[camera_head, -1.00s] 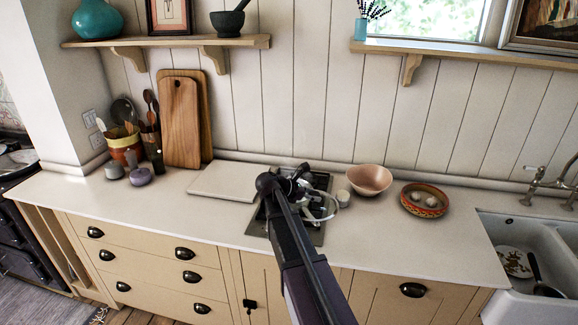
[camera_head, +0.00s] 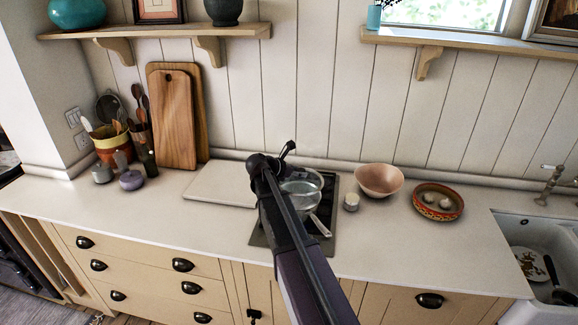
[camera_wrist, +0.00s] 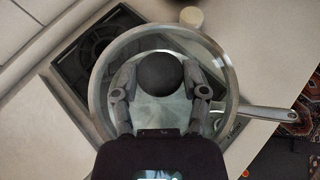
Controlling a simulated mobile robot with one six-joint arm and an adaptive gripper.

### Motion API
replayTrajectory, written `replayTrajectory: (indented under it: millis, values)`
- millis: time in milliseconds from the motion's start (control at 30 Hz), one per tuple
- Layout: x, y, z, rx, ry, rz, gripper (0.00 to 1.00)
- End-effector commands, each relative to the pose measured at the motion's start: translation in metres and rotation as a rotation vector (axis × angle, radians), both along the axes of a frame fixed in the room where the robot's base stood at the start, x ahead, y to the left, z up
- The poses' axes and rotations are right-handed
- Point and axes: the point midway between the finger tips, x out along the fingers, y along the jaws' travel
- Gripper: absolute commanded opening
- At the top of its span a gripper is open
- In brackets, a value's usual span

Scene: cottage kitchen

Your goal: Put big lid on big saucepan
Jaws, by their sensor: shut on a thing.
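The big lid (camera_wrist: 105,62) is a clear glass disc with a pale rim and a round black knob (camera_wrist: 159,72). My gripper (camera_wrist: 160,85) is shut on the knob, one finger on each side. The big saucepan is beneath the lid; its metal handle (camera_wrist: 270,113) sticks out to the right in the wrist view. In the head view the saucepan's handle (camera_head: 320,226) points toward the counter front, and the glass lid (camera_head: 306,181) shows over the pan. My arm hides part of both. I cannot tell whether the lid's rim touches the pan.
The pan is over a dark hob (camera_head: 325,245). A small pale jar (camera_head: 351,202), a pink bowl (camera_head: 379,181) and a patterned bowl (camera_head: 438,202) stand to the right. A white board (camera_head: 218,186) lies left. The front counter is clear; a sink (camera_head: 525,232) is far right.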

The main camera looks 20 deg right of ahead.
Motion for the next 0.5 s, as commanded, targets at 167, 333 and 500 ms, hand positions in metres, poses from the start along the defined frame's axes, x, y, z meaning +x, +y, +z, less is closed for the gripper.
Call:
replayTrajectory:
  millis: [167,333,500]
  values:
    - [0.0001,0.0002,0.0002,-0.001,0.0,0.001,0.0]
    - [0.001,0.0031,0.0003,-0.001,0.001,0.005,0.0]
    - [0.002,0.0059,0.0,-0.001,0.0,0.008,0.0]
